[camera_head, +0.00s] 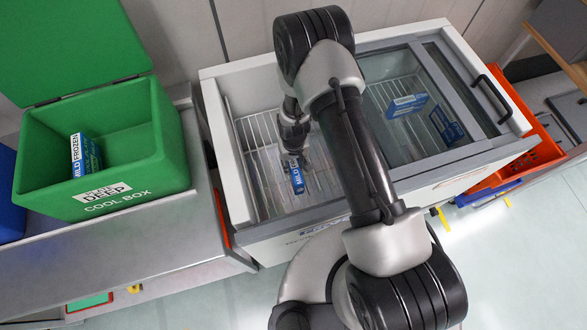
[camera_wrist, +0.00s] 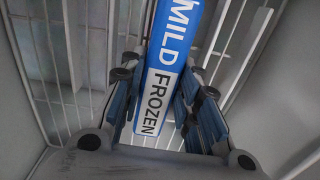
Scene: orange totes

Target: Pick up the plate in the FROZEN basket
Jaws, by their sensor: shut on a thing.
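A flat blue and white piece lettered MILD FROZEN (camera_wrist: 172,62) stands between the fingers of my gripper (camera_wrist: 165,84) in the wrist view. My gripper is shut on it. In the head view the piece (camera_head: 297,177) is inside the open left part of the white chest freezer (camera_head: 212,125), just below my gripper (camera_head: 291,153). White wire basket bars (camera_head: 262,195) surround it. I cannot tell whether its lower end touches the basket floor. No dish-like plate is visible.
Two more blue and white pieces (camera_head: 406,105) (camera_head: 447,126) lie under the freezer's sliding glass lid on the right. A green cool box (camera_head: 110,172) with its lid open stands left, holding another MILD FROZEN piece (camera_head: 85,153). Orange totes (camera_head: 520,165) are at right. Freezer walls enclose my gripper.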

